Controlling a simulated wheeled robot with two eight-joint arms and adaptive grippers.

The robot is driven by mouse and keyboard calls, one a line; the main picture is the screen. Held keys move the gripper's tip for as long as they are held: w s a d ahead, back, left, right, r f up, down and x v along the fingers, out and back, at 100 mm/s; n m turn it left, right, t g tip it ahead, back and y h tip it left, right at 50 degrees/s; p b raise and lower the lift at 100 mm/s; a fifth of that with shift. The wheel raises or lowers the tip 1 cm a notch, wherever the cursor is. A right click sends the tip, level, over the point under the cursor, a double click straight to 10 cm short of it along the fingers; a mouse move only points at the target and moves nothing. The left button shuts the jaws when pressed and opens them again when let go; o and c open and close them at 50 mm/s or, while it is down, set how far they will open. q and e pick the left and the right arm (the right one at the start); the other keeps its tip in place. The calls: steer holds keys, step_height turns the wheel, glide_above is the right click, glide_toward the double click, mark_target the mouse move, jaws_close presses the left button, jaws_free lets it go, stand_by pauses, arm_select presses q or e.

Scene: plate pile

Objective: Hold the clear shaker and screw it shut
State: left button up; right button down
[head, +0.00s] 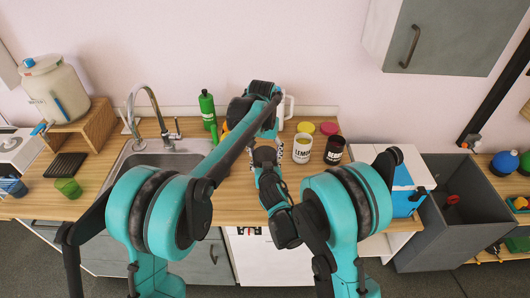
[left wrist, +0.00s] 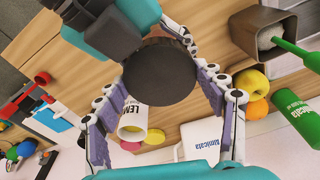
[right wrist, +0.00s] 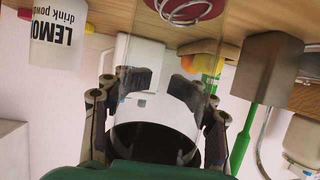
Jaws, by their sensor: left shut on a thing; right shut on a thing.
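In the left wrist view a round black lid (left wrist: 160,72) with a ridged edge sits between the fingers of my left gripper (left wrist: 158,82), shut on it. In the right wrist view my right gripper (right wrist: 160,88) is shut on the clear shaker (right wrist: 170,60). In the head view both grippers meet above the counter, and the arms hide most of shaker and lid. Whether the lid's thread is fully seated cannot be told.
A white lemon powder tub (head: 302,147) and a dark jar (head: 334,150) stand just right of the grippers. A white jug (head: 288,106), green bottle (head: 207,107) and fruit (left wrist: 251,84) are close behind. The sink (head: 160,155) lies left.

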arm_select(q)
steer(key=shift+f, duration=0.55)
steer(key=m, duration=0.3)
stand_by(0.3)
steer(key=o, duration=0.9)
steer(key=shift+r, duration=2.3)
